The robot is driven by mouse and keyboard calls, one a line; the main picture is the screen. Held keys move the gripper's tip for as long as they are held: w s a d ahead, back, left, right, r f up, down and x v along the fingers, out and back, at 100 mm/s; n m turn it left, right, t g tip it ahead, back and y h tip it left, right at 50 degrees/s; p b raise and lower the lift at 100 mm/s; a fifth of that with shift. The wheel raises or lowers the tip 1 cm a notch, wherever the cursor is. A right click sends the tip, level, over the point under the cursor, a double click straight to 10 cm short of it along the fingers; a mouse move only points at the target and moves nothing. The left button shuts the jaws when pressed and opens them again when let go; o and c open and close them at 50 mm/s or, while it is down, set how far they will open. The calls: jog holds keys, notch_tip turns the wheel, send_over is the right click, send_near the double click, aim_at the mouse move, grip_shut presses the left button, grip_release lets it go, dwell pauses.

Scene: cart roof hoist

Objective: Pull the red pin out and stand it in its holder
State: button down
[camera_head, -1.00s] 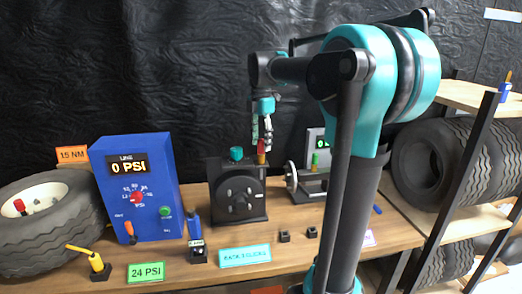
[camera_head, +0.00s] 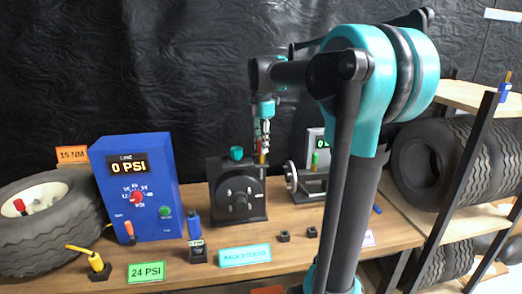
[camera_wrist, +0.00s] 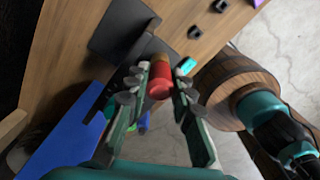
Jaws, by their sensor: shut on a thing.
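The red pin (camera_wrist: 160,85) lies between my fingertips in the wrist view, its red round end facing the camera. My gripper (camera_head: 264,148) is shut on this red end, above the right side of the black round-faced unit (camera_head: 238,193). In the head view the fingers mostly cover the red part, and an orange-brown part shows just below them at the unit's top. I cannot tell how deep the pin sits. Two small black blocks (camera_head: 284,236) (camera_head: 312,232) stand on the bench; I cannot tell whether either is the pin's holder.
The blue gauge box (camera_head: 140,190) reads 0 PSI, left of the black unit. A teal knob (camera_head: 236,153) tops the unit close to my gripper. A wheel-ended device (camera_head: 291,177) stands to its right. The bench front has blue and green label plates (camera_head: 244,255) (camera_head: 146,272).

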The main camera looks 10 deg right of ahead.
jog(key=shift+r, duration=0.1)
dwell(0.3)
jog(key=shift+r, duration=2.6)
jog(key=shift+s, duration=0.1)
